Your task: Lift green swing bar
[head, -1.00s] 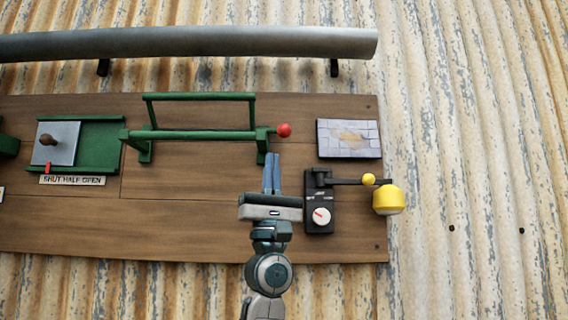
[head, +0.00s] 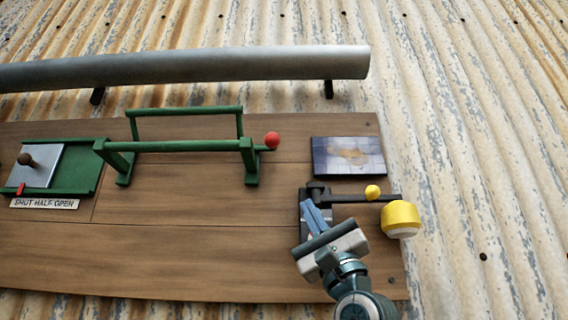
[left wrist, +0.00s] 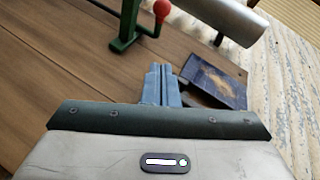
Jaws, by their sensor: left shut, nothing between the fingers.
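The green swing bar (head: 186,109) is the upper rail of a green frame on the wooden board. It stands raised above the lower green bar (head: 180,146), on two thin arms. A red ball (head: 272,139) is on the right end of the lower bar. The red ball also shows in the left wrist view (left wrist: 162,8), at the top. My left gripper (head: 315,214) is shut and empty, below and right of the red ball and apart from it. It covers part of the black lever box. My right gripper is not in view.
A yellow weight (head: 401,219) and a small yellow ball (head: 372,192) are on the black lever arm, right of my gripper. A picture plate (head: 348,157) is above them. A metal pipe (head: 190,68) runs above the board. A silver sliding plate (head: 38,166) is at left.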

